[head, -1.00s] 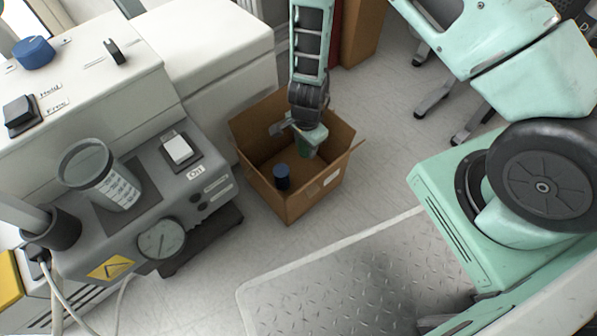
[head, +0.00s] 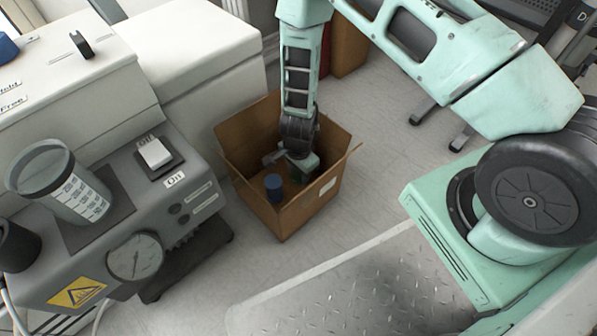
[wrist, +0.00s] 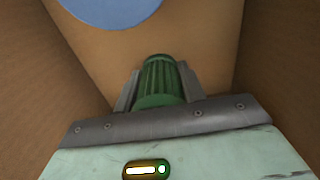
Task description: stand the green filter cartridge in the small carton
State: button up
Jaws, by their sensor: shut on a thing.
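The small carton (head: 318,205) stands open on the floor, flaps spread outward. My gripper (wrist: 158,84) reaches down inside it and is shut on the green filter cartridge (wrist: 160,78), a ribbed green cylinder seen between the fingers in the wrist view. In the head view my gripper (head: 296,168) hides most of the cartridge. A blue cylinder (head: 274,187) stands in the carton's left part; its round blue top (wrist: 112,8) shows at the upper edge of the wrist view. I cannot tell whether the cartridge touches the carton's bottom.
A metal tread plate (head: 370,285) lies in front of the carton. Floor right of the carton is clear.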

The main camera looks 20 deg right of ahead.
jog(key=o, duration=1)
notch_tip(320, 180, up, 12)
jog(key=p, duration=0.8)
jog(key=shift+a+r, duration=0.2)
jog(key=shift+r, duration=0.15)
jog(key=s+a+r+n+y, duration=0.1)
jog(key=s+a+r+n, duration=0.1)
jog(key=a+r+n, duration=0.35)
jog(key=s+a+r+n+y, duration=0.1)
jog(key=s+a+r+n, duration=0.1)
jog(key=r, duration=0.7)
jog(key=s+a+r+n+y, duration=0.1)
jog(key=s+a+r+n, duration=0.2)
jog(key=r, duration=0.5)
jog(key=s+d+r+n, duration=0.1)
jog(key=s+r+n, duration=0.2)
jog(key=s+r, duration=0.1)
jog(key=s+d+r+n+h, duration=0.1)
jog(key=s+r+n, duration=0.3)
jog(key=s, duration=0.1)
jog(key=s+d+r+n+h, duration=0.1)
jog(key=s+d+r+n, duration=0.1)
jog(key=s+r+n, duration=0.2)
jog(key=shift+s+r+n, duration=0.15)
jog(key=shift+r+n, duration=0.1)
jog(key=shift+r, duration=0.05)
